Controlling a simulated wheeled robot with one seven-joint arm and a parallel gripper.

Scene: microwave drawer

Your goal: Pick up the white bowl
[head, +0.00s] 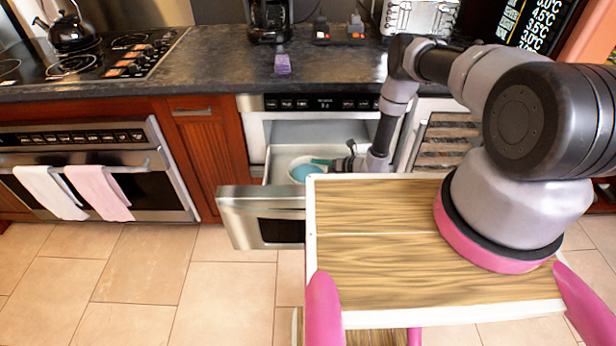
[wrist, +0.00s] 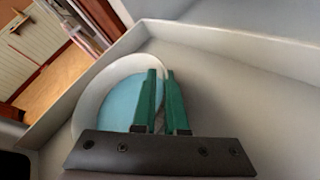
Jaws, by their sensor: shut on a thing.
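The white bowl (wrist: 93,88) with a light blue inside shows in the wrist view, in the open microwave drawer (wrist: 230,118). In the head view the bowl (head: 293,163) is partly hidden behind the drawer front and my wooden top. My gripper (wrist: 160,73) has green fingers close together at the bowl's right side, one finger over the blue inside. It is shut on the bowl's rim. In the head view my gripper (head: 322,162) reaches into the drawer from the right. Whether the bowl touches the drawer floor is hard to tell.
The drawer front (head: 265,218) sticks out toward me, with drawer walls around the bowl. A dark counter (head: 215,62) lies above, with a purple item (head: 282,64) on it. An oven (head: 95,170) stands left. The tiled floor at left is clear.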

